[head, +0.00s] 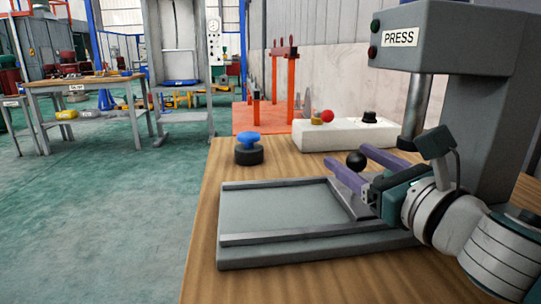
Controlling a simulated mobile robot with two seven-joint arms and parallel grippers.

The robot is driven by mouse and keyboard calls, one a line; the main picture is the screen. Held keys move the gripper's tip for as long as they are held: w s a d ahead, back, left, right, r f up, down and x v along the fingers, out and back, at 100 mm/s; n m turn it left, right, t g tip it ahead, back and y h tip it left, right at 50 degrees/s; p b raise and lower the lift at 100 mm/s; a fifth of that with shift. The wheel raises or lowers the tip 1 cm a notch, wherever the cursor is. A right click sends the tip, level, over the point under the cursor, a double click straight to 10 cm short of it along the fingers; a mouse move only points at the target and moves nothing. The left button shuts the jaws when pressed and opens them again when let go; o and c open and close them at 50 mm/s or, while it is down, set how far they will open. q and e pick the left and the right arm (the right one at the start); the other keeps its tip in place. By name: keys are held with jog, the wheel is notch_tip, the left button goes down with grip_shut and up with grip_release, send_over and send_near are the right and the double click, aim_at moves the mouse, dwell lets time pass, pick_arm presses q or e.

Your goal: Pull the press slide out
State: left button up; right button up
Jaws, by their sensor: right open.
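The grey press (440,40), labelled PRESS, stands on the wooden bench. In front of it lies a grey bed (270,205) with two raised side rails. A small grey plate, seemingly the press slide (349,205), sits at the press end of the bed, partly hidden by my gripper. A black ball knob (356,161) shows above that end. My right gripper (350,155) is open, its two purple fingers on either side of the knob as seen here. I cannot tell whether they touch it. My left gripper is not in view.
A blue-topped black knob (248,147) stands on the bench (203,235) behind the bed. A white block (345,135) with a red button lies further back. The bed's left part is clear. Another table (85,82) stands far left across the green floor.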

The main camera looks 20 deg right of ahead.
jog(key=shift+c, duration=0.2)
grip_shut()
dwell(0.4)
dwell(0.8)
